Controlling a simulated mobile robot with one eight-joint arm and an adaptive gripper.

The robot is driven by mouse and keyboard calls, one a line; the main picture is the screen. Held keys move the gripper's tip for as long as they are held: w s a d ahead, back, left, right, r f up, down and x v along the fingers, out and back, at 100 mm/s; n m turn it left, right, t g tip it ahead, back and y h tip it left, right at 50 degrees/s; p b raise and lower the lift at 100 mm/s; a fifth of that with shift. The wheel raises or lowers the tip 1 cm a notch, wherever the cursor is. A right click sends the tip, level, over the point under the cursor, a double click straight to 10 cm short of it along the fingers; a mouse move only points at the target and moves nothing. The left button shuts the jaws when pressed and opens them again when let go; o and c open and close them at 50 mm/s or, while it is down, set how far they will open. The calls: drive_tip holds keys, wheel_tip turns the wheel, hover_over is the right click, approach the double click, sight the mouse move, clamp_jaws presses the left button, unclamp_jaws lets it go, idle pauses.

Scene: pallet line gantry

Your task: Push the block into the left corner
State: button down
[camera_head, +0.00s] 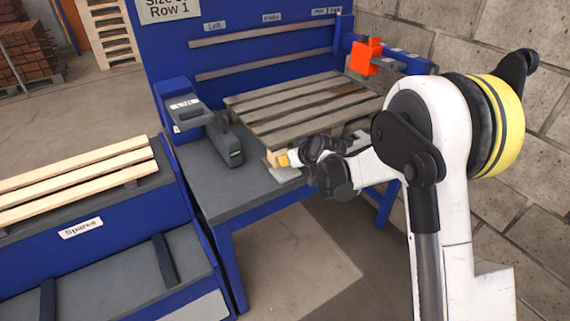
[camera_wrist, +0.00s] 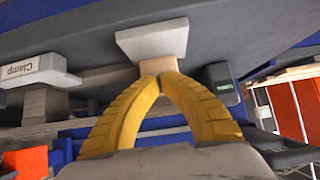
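A small tan wooden block (camera_head: 272,158) is at the near left corner of the slatted pallet (camera_head: 300,100), just above a light grey plate (camera_head: 284,176). The yellow fingers of my gripper (camera_head: 287,158) reach it from the right. In the wrist view, which looks upside down, the block (camera_wrist: 158,66) lies just beyond the fingertips (camera_wrist: 160,77), beside the pale plate (camera_wrist: 152,40). The fingertips are together and appear to touch the block's near face. The block looks wider than the closed tips. Its far side is hidden.
A dark grey device (camera_head: 225,145) with a green light stands left of the block, beside a grey bracket (camera_head: 186,108). An orange clamp part (camera_head: 366,56) is at the back right. Spare planks (camera_head: 75,180) lie on the left bench. The near left tabletop (camera_head: 215,190) is clear.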

drive_tip(key=shift+w+a, duration=0.6)
drive_tip(key=shift+w, duration=0.25)
drive_tip(key=shift+s+d+b, duration=0.15)
drive_tip(key=shift+s+d, duration=0.45)
drive_tip(key=shift+s, duration=0.25)
drive_tip(key=shift+s+d+b, duration=0.15)
drive_tip(key=shift+s+d, duration=0.4)
drive_tip(key=shift+s, duration=0.3)
drive_tip(key=shift+s+d+b, duration=0.15)
drive_tip(key=shift+s+d, duration=0.45)
drive_tip(key=shift+s, duration=0.25)
drive_tip(key=s+d+r+p, duration=0.2)
drive_tip(key=r+p, duration=0.4)
drive_tip(key=r, duration=0.4)
drive_tip(key=shift+s+p, duration=0.3)
drive_tip(key=shift+s, duration=0.3)
drive_tip(key=shift+d, duration=0.1)
